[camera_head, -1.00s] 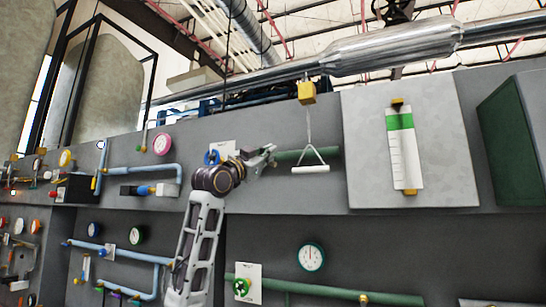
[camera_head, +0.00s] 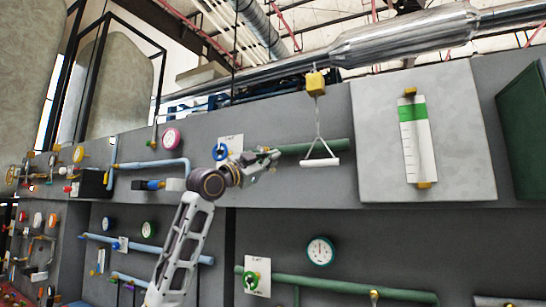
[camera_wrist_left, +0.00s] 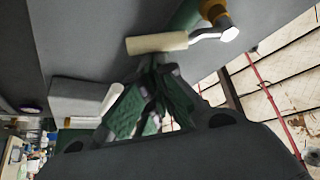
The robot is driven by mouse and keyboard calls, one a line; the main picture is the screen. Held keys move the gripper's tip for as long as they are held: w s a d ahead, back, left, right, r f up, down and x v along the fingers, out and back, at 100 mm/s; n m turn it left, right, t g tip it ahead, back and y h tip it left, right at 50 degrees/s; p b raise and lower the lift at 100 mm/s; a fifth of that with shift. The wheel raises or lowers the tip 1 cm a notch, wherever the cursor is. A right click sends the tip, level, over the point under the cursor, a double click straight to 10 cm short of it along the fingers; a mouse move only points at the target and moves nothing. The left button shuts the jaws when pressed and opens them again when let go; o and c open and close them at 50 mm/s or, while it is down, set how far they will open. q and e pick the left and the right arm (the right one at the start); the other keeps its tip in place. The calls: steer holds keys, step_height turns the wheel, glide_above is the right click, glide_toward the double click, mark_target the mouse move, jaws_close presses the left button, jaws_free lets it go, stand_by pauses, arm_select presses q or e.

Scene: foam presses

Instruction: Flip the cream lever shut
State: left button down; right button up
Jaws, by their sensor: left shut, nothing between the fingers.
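The cream lever (camera_wrist_left: 157,42) shows in the left wrist view as a pale cylindrical grip on a bent metal arm. The arm runs to a brass-coloured fitting (camera_wrist_left: 218,17) at the end of a green pipe. In the head view I cannot make the lever out; my gripper covers that part of the panel. My left gripper (camera_head: 275,155) is at the left end of the upper green pipe. In the left wrist view its fingers (camera_wrist_left: 158,68) are shut and empty, tips just below the lever's grip; I cannot tell whether they touch. My right gripper is in neither view.
A white triangular pull handle (camera_head: 320,162) hangs from a yellow block (camera_head: 315,82), just right of my left gripper. A blue valve wheel (camera_head: 220,151) is behind it. A chart board (camera_head: 452,135) stands farther right. A round gauge (camera_head: 320,251) sits below.

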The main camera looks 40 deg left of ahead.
arm_select(q)
steer(key=shift+m+g+h, duration=0.3)
steer(key=shift+m, duration=0.3)
steer(key=shift+s+a+f, duration=0.2)
steer(key=shift+a+f, duration=0.45)
steer(key=shift+a, duration=0.3)
steer(key=shift+s+a+f, duration=0.2)
steer(key=shift+a+f, duration=0.45)
steer(key=shift+a, duration=0.25)
steer(key=shift+d, duration=0.1)
